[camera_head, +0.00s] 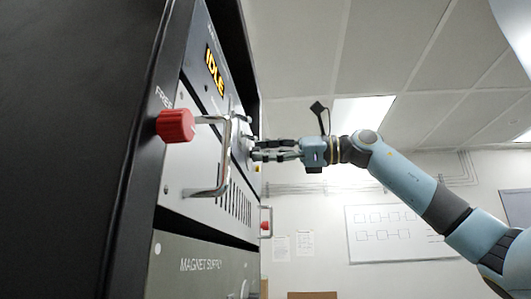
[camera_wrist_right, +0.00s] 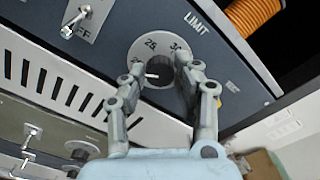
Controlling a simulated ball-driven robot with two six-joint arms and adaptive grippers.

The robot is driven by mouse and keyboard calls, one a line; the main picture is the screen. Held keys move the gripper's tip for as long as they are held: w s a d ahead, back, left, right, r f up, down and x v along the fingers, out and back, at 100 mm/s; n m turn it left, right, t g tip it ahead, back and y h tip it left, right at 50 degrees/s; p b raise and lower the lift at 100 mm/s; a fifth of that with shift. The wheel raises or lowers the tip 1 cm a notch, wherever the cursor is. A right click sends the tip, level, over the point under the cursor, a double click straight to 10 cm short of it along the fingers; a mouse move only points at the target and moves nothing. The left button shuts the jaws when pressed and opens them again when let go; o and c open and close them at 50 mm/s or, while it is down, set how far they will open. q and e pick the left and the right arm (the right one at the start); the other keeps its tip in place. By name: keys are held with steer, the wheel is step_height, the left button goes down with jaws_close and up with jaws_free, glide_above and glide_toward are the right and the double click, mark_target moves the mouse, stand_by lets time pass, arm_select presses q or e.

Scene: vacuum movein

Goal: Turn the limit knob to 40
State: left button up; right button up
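The limit knob (camera_wrist_right: 160,74) is a dark round knob on a pale dial in the right wrist view, below the word LIMIT. A white pointer mark shows on its left side. The numbers 25 and 30 are readable on the dial above it; other numbers are covered. My right gripper (camera_wrist_right: 162,82) has one finger on each side of the knob, close to it. I cannot tell whether the fingers touch it. In the head view my right gripper (camera_head: 254,150) reaches the rack's front panel from the right, and the knob is mostly hidden. My left gripper is not in view.
The rack panel carries a yellow IDLE display (camera_head: 214,72), a red knob (camera_head: 175,126) and a metal handle (camera_head: 222,160). A toggle switch (camera_wrist_right: 76,22) and an orange coiled hose (camera_wrist_right: 252,14) are near the dial. The room right of the rack is open.

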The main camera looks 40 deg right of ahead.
jaws_close()
